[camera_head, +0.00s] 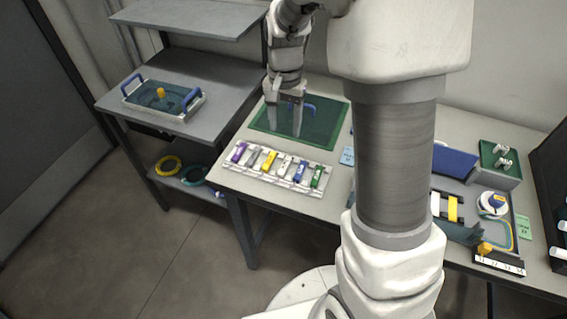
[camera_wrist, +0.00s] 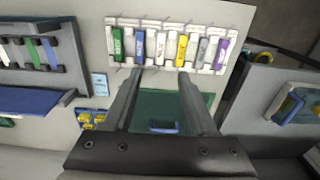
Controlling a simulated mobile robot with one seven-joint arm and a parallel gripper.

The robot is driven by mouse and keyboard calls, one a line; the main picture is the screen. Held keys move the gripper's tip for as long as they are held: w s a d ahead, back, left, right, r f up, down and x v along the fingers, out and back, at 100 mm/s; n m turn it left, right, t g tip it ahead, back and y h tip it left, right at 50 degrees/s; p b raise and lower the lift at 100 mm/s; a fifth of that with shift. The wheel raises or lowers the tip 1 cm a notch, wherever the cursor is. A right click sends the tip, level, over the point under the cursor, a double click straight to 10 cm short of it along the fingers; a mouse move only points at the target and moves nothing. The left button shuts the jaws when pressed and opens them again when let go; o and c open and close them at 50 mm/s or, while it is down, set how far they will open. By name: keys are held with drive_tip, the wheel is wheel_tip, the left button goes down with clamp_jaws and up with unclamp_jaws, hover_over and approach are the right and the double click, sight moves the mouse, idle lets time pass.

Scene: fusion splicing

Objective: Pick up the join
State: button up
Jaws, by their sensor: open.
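My gripper (camera_head: 284,130) is open and empty above the green mat (camera_head: 322,135) on the workbench. In the wrist view its two fingers (camera_wrist: 159,73) point toward a white rack (camera_wrist: 109,42) of coloured pieces, and nothing is between them. The rack (camera_head: 277,177) holds several pieces in a row, among them purple (camera_head: 238,152), yellow (camera_head: 269,159) and green (camera_head: 317,176) ones. A blue handle-shaped piece lies on the mat behind the fingers; it also shows in the wrist view (camera_wrist: 165,127). I cannot tell which thing is the join.
A side shelf at left holds a tray (camera_head: 163,108) with blue handles and an orange knob. Yellow (camera_head: 168,165) and teal rings lie on its lower shelf. At right stand a blue box (camera_head: 455,161) and a green-topped holder (camera_head: 500,160). My arm hides the bench middle.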

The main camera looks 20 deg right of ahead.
sight(285, 164)
wheel_tip(285, 164, down, 14)
drive_tip(key=shift+w+r+b, duration=0.1)
drive_tip(key=shift+w+b, duration=0.05)
drive_tip(key=shift+b, duration=0.85)
clamp_jaws()
